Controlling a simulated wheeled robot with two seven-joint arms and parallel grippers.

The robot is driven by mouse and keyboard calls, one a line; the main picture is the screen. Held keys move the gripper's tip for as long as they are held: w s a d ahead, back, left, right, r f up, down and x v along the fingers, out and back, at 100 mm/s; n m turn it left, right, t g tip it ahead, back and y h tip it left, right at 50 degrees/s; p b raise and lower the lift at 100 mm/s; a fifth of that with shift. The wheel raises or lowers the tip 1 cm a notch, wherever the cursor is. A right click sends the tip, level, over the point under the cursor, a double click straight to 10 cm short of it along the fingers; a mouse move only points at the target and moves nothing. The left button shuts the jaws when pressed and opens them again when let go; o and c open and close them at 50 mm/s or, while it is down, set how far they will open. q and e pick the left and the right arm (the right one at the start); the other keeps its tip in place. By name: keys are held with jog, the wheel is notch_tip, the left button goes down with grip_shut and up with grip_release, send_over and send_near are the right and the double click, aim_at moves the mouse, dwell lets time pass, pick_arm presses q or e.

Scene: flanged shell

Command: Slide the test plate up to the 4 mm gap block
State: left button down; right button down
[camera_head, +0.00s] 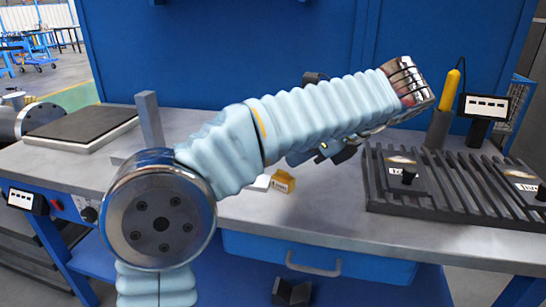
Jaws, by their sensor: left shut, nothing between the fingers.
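My left arm crosses the middle of the view, and its wrist bends back behind the sleeve. My left gripper (338,153) shows only in part below the sleeve, over the bench; it is shut and empty, and its fingertips are mostly hidden. A small yellow block (283,181) with a label stands on the bench below the arm; its marking is too small to read, so I cannot tell whether it is the 4 mm gap block. A pale flat piece (259,183) lies beside it, partly hidden by my arm. I cannot tell which piece is the test plate. My right gripper is not in view.
A dark slatted rack (455,187) at the right bears two labelled dark plates with knobs (405,176) (524,186). Behind it stand a yellow-handled tool (449,92) and a display (486,107). A grey upright bracket (150,120) and a dark-topped slab (82,128) stand left.

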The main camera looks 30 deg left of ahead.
pick_arm(q)
jog(key=b, duration=0.1)
send_near(257, 184)
jog(key=x, duration=0.3)
jog(key=shift+a+f, duration=0.1)
jog(key=shift+a, duration=0.2)
jog(key=a, duration=0.2)
jog(key=shift+w+a, duration=0.2)
jog(key=shift+a, duration=0.05)
jog(key=shift+w+a, duration=0.15)
jog(key=shift+a, duration=0.65)
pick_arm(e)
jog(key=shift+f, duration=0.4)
